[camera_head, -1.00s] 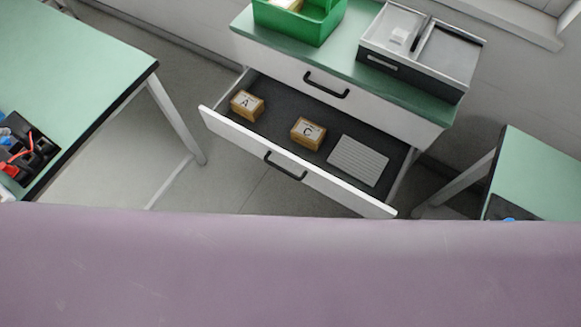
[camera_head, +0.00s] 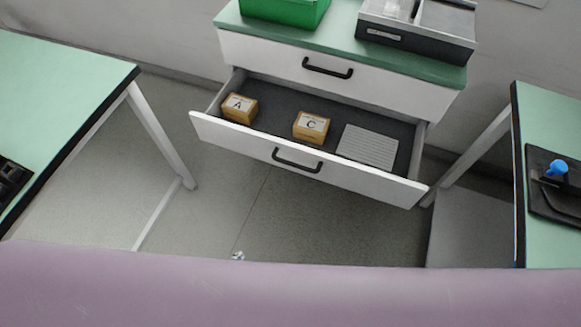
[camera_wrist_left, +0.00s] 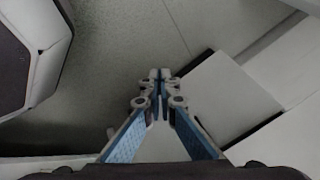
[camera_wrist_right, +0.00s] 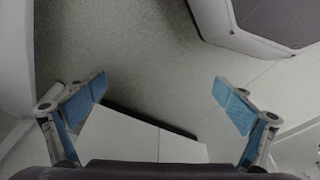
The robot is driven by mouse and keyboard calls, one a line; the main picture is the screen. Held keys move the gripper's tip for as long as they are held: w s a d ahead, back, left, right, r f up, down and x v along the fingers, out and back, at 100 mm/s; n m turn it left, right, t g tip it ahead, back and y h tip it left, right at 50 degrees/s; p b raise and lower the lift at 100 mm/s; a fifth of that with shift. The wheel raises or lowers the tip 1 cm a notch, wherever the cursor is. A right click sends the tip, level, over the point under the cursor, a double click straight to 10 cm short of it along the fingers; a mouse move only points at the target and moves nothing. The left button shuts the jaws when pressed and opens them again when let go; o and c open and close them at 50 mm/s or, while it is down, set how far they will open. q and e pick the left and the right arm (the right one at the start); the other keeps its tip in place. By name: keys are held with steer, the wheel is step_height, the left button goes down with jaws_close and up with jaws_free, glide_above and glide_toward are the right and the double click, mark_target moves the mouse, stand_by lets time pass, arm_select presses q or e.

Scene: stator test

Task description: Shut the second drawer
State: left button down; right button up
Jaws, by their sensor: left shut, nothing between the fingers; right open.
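The second drawer (camera_head: 350,178), with a white front and a black handle (camera_head: 297,160), stands pulled out below the closed top drawer (camera_head: 270,55). In it lie a box marked A (camera_head: 239,108), a box marked C (camera_head: 311,127) and a light ribbed pad (camera_head: 368,147). Only the tip of my left gripper (camera_head: 238,255) shows in the head view, over the floor in front of the drawer and apart from it. The left wrist view shows this gripper (camera_wrist_left: 160,75) shut and empty. My right gripper (camera_wrist_right: 160,84) is open and empty in the right wrist view.
A green bin (camera_head: 285,10) and a grey-black organiser (camera_head: 420,35) stand on the cabinet top. Green-topped tables stand at left (camera_head: 60,90) and right (camera_head: 555,240). The floor (camera_head: 320,225) before the drawer is clear.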

arm_select(q)
steer(key=w+d+r+m+t+b, duration=0.2)
steer(key=w+d+m+b, duration=0.15)
steer(key=w+b, duration=0.2)
arm_select(e)
steer(key=w+a+r+t+b, duration=0.1)
steer(key=w+r+b, duration=0.2)
steer(key=w+b, duration=0.4)
arm_select(q)
steer(key=m+t+h+b, duration=0.5)
steer(key=m+t+b, duration=0.3)
glide_toward(296, 148)
steer(key=v, duration=0.7)
arm_select(e)
step_height(296, 148, up, 7)
steer(key=t, duration=0.2)
arm_select(q)
steer(key=shift+p+x, duration=1.75)
steer(key=shift+x, duration=5.2)
arm_select(e)
steer(key=shift+s+d+f+g, duration=0.3)
steer(key=shift+s+f+g, duration=0.3)
steer(key=shift+f, duration=0.05)
steer(key=shift+s+d+f+g, duration=0.25)
steer(key=shift+s+f+g, duration=0.35)
steer(key=shift+f, duration=0.05)
